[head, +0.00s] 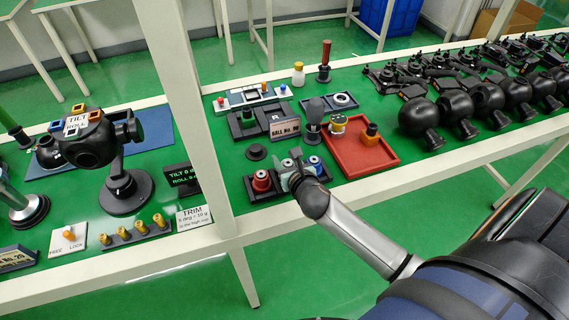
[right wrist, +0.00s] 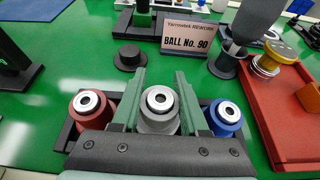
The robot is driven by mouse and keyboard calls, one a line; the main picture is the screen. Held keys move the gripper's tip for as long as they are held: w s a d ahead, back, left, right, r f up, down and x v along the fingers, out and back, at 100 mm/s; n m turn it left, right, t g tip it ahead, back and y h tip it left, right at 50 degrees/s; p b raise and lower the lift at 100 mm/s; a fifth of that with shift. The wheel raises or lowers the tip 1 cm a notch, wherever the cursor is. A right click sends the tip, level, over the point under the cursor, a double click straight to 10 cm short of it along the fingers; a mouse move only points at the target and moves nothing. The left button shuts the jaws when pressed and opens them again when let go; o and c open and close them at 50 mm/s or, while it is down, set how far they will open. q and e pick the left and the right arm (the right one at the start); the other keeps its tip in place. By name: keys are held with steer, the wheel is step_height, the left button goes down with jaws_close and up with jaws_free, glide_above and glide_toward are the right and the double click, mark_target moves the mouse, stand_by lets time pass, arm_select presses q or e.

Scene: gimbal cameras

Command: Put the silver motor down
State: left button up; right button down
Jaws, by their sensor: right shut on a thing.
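The silver motor (right wrist: 159,112) stands upright between the two fingers of my right gripper (right wrist: 160,100), which is shut on it. It is at the middle of a black rack (right wrist: 66,134), between a red motor (right wrist: 92,110) on the left and a blue motor (right wrist: 225,118) on the right. The motor's lower end is hidden, so I cannot tell whether it rests in the rack. In the head view my right gripper (head: 296,172) covers most of it, over the rack (head: 266,194). My left gripper is not in view.
A red tray (head: 382,161) with a yellow-topped part lies to the right of the rack. A black round cap (right wrist: 130,58) and a "BALL No. 90" sign (right wrist: 188,36) stand behind it. Black camera balls (head: 418,118) line the table at right. A white post (head: 180,90) rises at left.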

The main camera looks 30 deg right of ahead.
steer(key=shift+f, duration=0.55)
steer(key=shift+f, duration=0.1)
steer(key=shift+c, duration=2.1)
jaws_free()
steer(key=shift+f, duration=0.1)
steer(key=shift+r, duration=0.25)
steer(key=p+v, duration=0.1)
steer(key=v, duration=1.1)
steer(key=shift+f, duration=0.1)
